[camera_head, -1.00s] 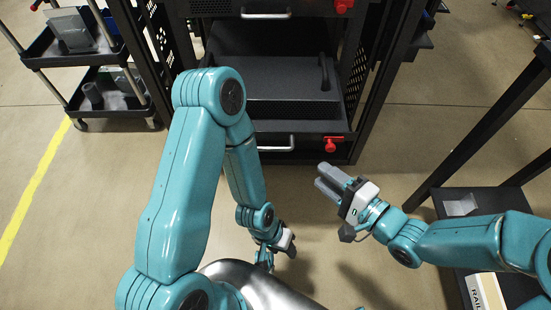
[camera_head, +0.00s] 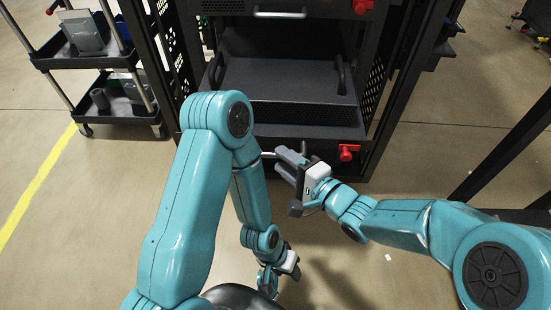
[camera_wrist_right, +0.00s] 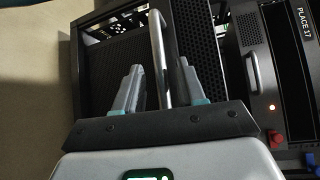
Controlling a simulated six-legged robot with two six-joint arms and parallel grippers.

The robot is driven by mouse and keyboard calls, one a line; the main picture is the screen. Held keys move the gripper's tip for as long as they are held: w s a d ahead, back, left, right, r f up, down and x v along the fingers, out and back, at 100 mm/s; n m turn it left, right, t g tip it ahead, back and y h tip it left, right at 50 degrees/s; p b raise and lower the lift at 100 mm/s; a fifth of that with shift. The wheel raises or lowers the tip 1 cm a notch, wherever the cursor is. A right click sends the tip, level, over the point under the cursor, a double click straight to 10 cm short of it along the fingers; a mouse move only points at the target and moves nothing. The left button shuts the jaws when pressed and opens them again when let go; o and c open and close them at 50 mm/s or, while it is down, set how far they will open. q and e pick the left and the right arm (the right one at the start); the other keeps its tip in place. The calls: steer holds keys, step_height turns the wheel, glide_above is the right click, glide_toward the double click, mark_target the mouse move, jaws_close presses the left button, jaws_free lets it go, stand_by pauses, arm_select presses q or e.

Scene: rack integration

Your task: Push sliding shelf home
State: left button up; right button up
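The dark sliding shelf (camera_head: 322,145) sits low in the black rack, with a silver bar handle on its front and a red knob (camera_head: 347,152) at its right. My right gripper (camera_head: 288,165) is at this front, over the handle. In the right wrist view the silver handle (camera_wrist_right: 157,40) stands between the two fingers of my open right gripper (camera_wrist_right: 160,75), with gaps on both sides. My left gripper (camera_head: 283,274) hangs low in front of the rack, away from the shelf; its finger opening is unclear. My left arm hides the shelf's left front.
A dark unit (camera_head: 290,80) with black side handles is above the shelf front in the rack. A panel labelled PLACE 17 (camera_wrist_right: 301,65) shows in the wrist view. A black cart (camera_head: 80,53) stands left, a dark frame (camera_head: 505,150) right. Floor between is clear.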

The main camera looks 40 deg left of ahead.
steer(key=shift+b+x, duration=0.35)
steer(key=shift+x, duration=1.45)
steer(key=shift+c, duration=0.4)
jaws_close()
steer(key=shift+r, duration=0.1)
